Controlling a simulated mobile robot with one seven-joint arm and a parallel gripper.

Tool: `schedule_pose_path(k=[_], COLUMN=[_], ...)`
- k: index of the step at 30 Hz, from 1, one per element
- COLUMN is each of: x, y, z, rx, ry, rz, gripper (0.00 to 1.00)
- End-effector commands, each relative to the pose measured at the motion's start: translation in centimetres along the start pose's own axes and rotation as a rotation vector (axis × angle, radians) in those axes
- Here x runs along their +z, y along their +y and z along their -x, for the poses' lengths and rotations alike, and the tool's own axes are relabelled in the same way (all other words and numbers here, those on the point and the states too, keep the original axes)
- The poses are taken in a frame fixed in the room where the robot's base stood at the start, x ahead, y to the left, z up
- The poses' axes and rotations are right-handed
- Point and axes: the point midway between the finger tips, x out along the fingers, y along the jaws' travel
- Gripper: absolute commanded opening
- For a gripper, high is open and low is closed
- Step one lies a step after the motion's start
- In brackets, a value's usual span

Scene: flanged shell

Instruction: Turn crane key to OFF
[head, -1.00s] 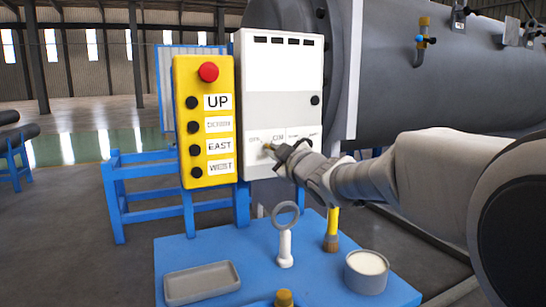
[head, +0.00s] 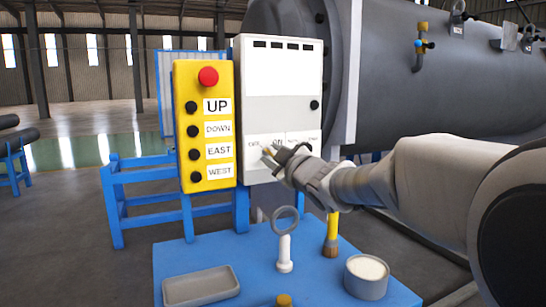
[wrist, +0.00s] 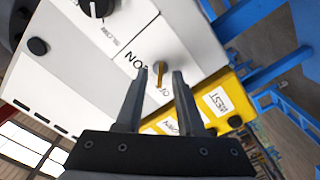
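The crane key (wrist: 160,75) is a small brass-coloured key in the white control box's lower panel (head: 256,165). In the wrist view, an ON label (wrist: 143,58) is left of the key and a partly covered OFF label (wrist: 163,92) is below and right of it. My gripper (wrist: 161,72) is open, with one dark finger on each side of the key in the picture. A gap shows between the key and each finger; how far the tips reach past it I cannot tell. In the head view my gripper (head: 267,153) is at the panel and partly hides the key area.
A yellow pendant (head: 206,125) with a red button and UP, DOWN, EAST, WEST labels hangs left of the box. A black knob (wrist: 97,6) is near the gripper. Below, a blue table (head: 250,265) holds a tray, a ring-topped stand, a brush and a tin.

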Motion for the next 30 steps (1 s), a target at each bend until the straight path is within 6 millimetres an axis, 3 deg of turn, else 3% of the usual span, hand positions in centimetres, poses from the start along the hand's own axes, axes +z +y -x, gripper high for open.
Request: schedule_pose_path(k=[8,24,30], x=[-0.1,-0.2,-0.2], y=[0.2,0.3,0.2], z=[2.2,13.1,16.1], rx=[0.001,0.002,0.002], ry=[-0.001,0.0,0.0], rz=[0.0,0.002,0.001], gripper=[0.38,0.38,0.38])
